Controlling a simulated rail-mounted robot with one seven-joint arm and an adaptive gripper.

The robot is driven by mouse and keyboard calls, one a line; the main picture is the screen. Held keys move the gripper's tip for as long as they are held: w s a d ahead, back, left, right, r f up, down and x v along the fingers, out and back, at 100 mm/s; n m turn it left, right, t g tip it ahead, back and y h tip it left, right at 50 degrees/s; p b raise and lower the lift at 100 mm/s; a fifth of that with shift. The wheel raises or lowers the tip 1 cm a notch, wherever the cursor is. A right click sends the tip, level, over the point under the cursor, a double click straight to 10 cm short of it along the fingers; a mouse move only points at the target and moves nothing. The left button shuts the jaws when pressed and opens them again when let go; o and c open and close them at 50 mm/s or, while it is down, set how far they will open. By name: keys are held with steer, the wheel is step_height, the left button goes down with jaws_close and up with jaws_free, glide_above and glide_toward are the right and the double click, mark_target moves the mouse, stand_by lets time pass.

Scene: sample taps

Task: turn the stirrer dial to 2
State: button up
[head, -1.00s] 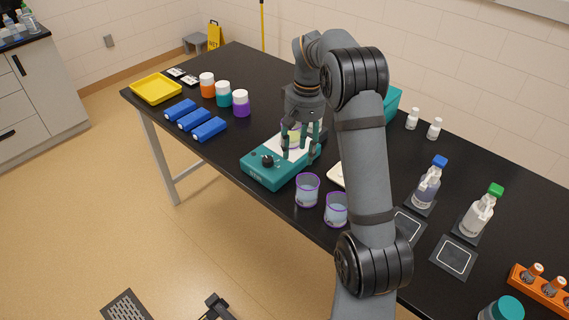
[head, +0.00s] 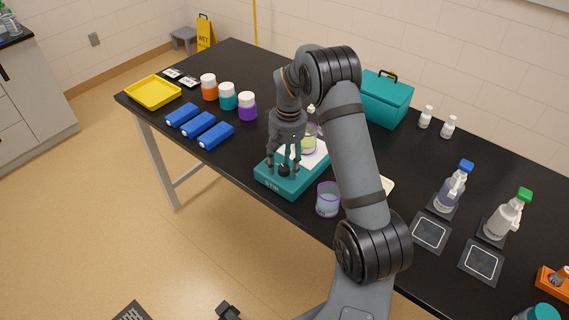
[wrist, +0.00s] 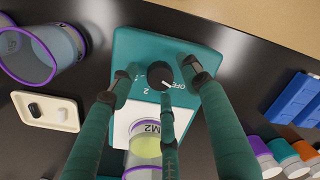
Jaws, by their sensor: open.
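The teal stirrer (head: 291,186) stands at the table's front edge. Its black dial (wrist: 159,74) shows in the wrist view, with a white pointer mark toward the lower right, on the side of the OFF label (wrist: 177,87). The numeral 2 (wrist: 146,101) is printed below the dial. My gripper (head: 283,172) is above the dial, pointing down. In the wrist view its fingers (wrist: 158,78) are spread around the dial, with visible gaps on both sides. Whether any finger touches it, I cannot tell. A beaker labelled M2 (wrist: 145,150) stands on the stirrer's white plate.
A purple-rimmed beaker (head: 328,200) stands close right of the stirrer. A pale tray (wrist: 48,110) is near the beakers. A teal box (head: 385,100) stands behind my arm.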

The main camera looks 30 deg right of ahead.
steer(key=c, duration=0.3)
steer(key=c, duration=0.8)
steer(key=shift+c, duration=0.2)
